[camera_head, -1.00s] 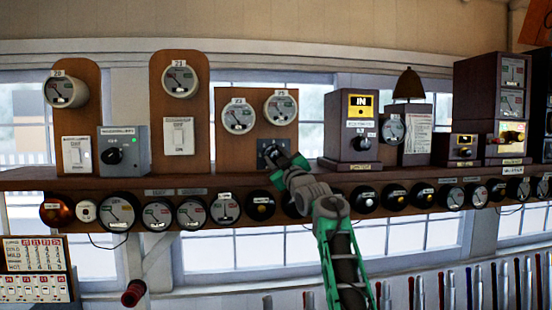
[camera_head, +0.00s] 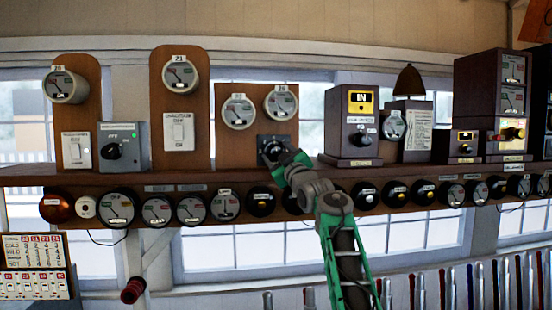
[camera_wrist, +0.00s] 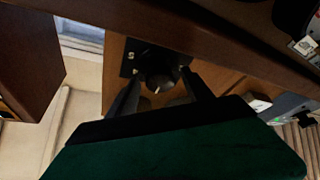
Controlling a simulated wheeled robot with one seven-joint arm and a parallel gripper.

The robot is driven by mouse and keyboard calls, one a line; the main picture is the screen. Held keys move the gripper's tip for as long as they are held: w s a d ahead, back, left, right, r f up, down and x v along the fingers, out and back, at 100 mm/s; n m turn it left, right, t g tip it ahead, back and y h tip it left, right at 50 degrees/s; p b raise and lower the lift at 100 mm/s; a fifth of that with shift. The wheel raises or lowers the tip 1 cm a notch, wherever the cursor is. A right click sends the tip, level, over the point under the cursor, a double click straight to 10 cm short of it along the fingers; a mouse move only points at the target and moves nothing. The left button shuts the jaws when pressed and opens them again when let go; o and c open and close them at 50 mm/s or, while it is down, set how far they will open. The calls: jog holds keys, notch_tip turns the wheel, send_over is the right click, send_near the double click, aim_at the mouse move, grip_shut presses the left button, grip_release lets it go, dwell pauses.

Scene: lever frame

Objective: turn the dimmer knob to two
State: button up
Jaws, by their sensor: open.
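The dimmer knob (camera_head: 272,150) is a black round knob on a square black plate, low on the wooden board under two round gauges. In the wrist view the knob (camera_wrist: 160,76) shows between my fingers, with small pale marks on and around it. I cannot read its setting. My gripper (camera_head: 284,157) is at the knob's lower right in the head view and hides part of it. In the wrist view my gripper (camera_wrist: 161,90) is open, with one dark finger on each side of the knob. I cannot tell whether the fingers touch it.
The wooden shelf (camera_head: 120,178) runs just below the knob, with several round gauges and knobs along its front edge. A dark box (camera_head: 352,128) marked IN stands to the right. A grey dial box (camera_head: 123,147) and switch boards stand to the left.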

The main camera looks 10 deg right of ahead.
jog(key=b+v, duration=0.6)
jog(key=shift+s, duration=0.35)
jog(key=shift+f, duration=0.1)
